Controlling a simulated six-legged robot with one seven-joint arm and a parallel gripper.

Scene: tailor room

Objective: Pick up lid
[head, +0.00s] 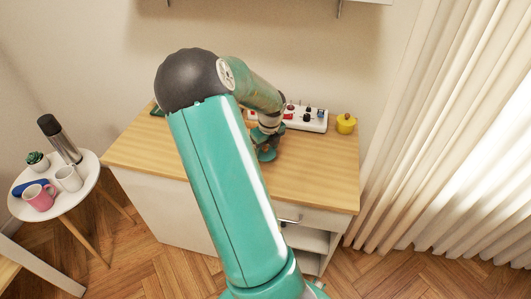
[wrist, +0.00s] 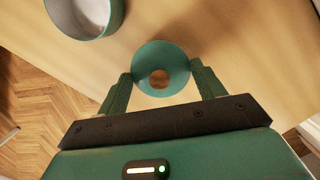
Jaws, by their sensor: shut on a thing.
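The lid (wrist: 174,58) is a round teal disc with a brown, wood-like knob at its middle. It sits between the two fingers of my gripper (wrist: 161,75), which is shut on it, one finger on each side. I cannot tell whether the lid touches the wooden top or hangs just above it. In the head view my gripper (head: 267,150) is over the middle of the cabinet top, and a teal shape there is partly covered by my arm. A teal round container (wrist: 75,33) with a pale inside stands apart at the upper left of the wrist view.
The wooden cabinet top (head: 325,175) is bare at its front right. A white box with knobs (head: 312,122) and a yellow pot (head: 346,124) stand at its back. A round side table (head: 88,183) at left holds a flask (head: 62,140) and mugs. Curtains hang right.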

